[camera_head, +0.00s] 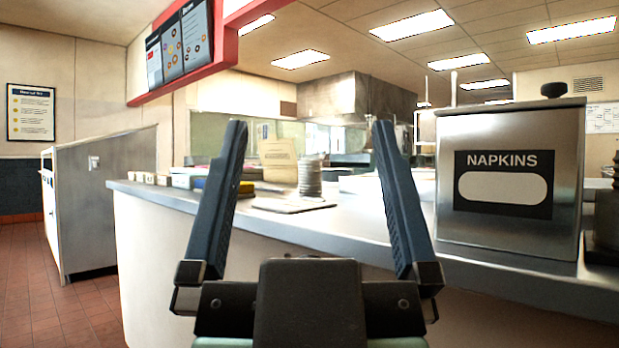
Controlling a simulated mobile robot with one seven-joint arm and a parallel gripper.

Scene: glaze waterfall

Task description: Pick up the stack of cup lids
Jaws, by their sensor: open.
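A grey ribbed stack (310,177), which looks like the stack of cup lids, stands upright on the counter (375,222), a little behind a flat tray or board (292,205). My gripper (310,125) is open and empty, pointing forward. Its two dark fingers stand wide apart, and the grey stack shows in the gap between them, farther off. The fingers are apart from the stack. A dark stacked item (606,222) stands at the right edge, partly cut off; I cannot tell if it is also lids.
A steel napkin dispenser (510,215) stands on the counter at right. A tan card or box (278,160) stands just left of the grey stack, with yellow and other small items (246,189) nearby. Open tiled floor (75,312) lies at left.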

